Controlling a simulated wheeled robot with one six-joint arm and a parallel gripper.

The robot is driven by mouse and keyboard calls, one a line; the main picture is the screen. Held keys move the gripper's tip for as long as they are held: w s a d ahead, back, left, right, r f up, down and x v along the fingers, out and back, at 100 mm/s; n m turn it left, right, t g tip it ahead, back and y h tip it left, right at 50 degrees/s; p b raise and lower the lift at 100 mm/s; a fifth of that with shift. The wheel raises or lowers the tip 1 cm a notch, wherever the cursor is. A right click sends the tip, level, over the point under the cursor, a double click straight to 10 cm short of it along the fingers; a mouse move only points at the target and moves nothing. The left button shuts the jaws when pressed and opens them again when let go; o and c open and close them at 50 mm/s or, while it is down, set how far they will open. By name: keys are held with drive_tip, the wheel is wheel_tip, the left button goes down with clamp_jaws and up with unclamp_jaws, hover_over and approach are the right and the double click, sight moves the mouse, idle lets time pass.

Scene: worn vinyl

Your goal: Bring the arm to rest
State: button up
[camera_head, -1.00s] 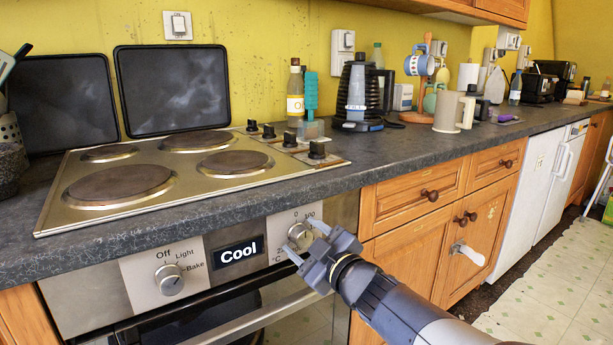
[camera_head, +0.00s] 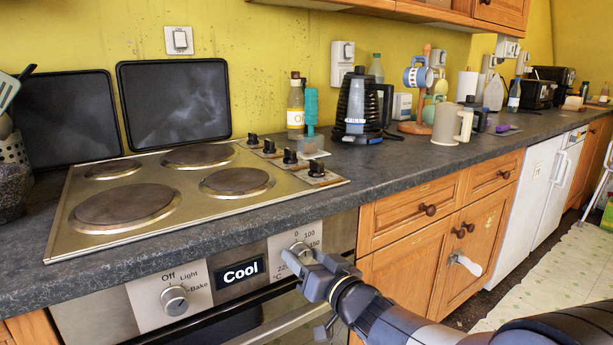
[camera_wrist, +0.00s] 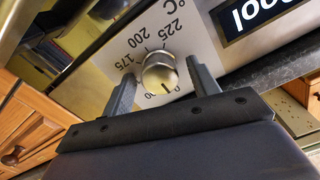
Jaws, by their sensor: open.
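My gripper (camera_head: 306,285) is at the oven front, below the right-hand temperature dial (camera_head: 301,251). Its two fingers are apart and nothing is held between them. In the wrist view the round silver dial (camera_wrist: 160,75) shows between the two spread fingers, with a visible gap on each side. Its dark mark points towards the 0 end of the scale. In the head view the gripper hides part of the dial's scale and of the oven door. My arm comes in from the lower right.
The left dial (camera_head: 174,300) is marked Off, Light and Bake. The display (camera_head: 240,276) reads "Cool". The worktop edge and hob (camera_head: 180,185) are just above. Wooden cupboards (camera_head: 430,225) stand to the right. The door handle bar (camera_head: 270,325) is below.

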drive_tip(key=m, duration=0.4)
drive_tip(key=shift+p, duration=0.4)
